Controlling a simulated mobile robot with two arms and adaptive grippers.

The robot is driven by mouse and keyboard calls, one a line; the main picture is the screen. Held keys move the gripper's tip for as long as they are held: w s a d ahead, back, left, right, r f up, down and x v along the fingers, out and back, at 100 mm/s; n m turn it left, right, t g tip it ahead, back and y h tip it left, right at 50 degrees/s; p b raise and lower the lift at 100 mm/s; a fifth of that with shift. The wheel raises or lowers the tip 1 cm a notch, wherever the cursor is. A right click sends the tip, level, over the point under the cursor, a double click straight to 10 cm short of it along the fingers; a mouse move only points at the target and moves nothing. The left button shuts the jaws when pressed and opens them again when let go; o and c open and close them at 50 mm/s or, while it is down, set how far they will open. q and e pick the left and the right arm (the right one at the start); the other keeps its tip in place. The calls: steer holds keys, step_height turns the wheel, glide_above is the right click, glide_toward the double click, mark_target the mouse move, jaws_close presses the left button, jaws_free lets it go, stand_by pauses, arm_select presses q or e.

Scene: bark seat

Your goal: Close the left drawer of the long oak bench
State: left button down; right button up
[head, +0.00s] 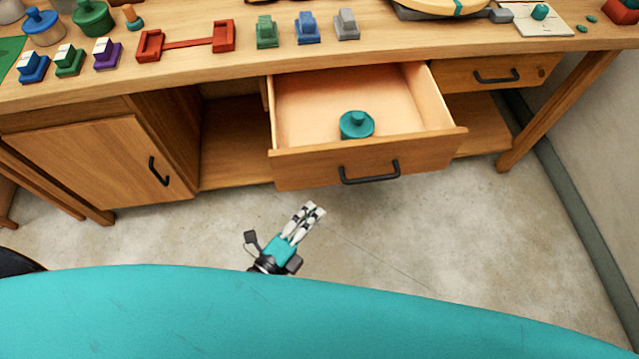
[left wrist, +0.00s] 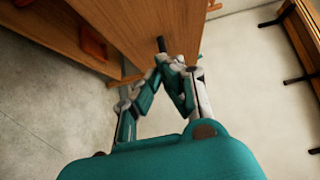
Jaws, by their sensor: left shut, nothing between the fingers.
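The long oak bench (head: 390,55) crosses the top of the head view. Its left drawer (head: 370,165) stands pulled well out, with a black bar handle (head: 370,173) on its front. A round teal lidded thing (head: 356,124) lies inside it. My left gripper (head: 314,210) is shut and empty, low in front of the drawer front, a little left of the handle. In the left wrist view my left gripper (left wrist: 172,64) has its fingertips together near a wooden panel (left wrist: 140,25) and a dark bar. Whether they touch is unclear. My right gripper is out of view.
A second drawer (head: 495,73) at the right is shut. A cupboard door (head: 98,165) stands left of the open drawer. Small blocks, pots and a red bracket (head: 185,43) stand on the bench top. The concrete floor (head: 420,230) before the bench is clear.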

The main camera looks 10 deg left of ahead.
mark_target(333, 170)
arm_select(q)
steer(key=w, duration=0.7)
steer(key=shift+w+d+p, duration=0.3)
steer(key=shift+w+d, duration=0.05)
steer(key=shift+d, duration=0.05)
steer(key=shift+w, duration=0.1)
